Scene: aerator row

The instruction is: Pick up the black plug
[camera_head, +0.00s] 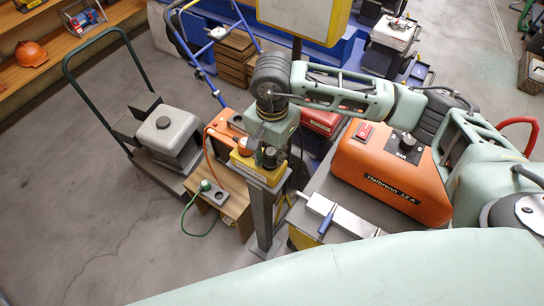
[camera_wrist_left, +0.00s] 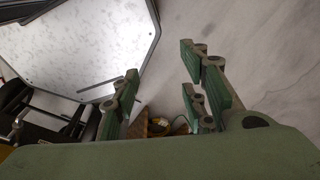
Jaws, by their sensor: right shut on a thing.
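My right gripper (camera_head: 266,153) points down over a yellow box (camera_head: 260,170) on top of a grey post. It is shut on a small dark piece, the black plug (camera_head: 270,156), which is partly hidden by the fingers. I cannot tell whether the plug still touches the box. An orange round part (camera_head: 245,147) sits beside the fingers on the left. My left gripper (camera_wrist_left: 160,95) is open and empty in the left wrist view, with its green finger pads well apart; it does not show in the head view.
An orange machine (camera_head: 390,172) stands right, close under my right arm. A grey box with a blue-handled tool (camera_head: 327,220) lies in front. Floor at the left is open, beyond a trolley.

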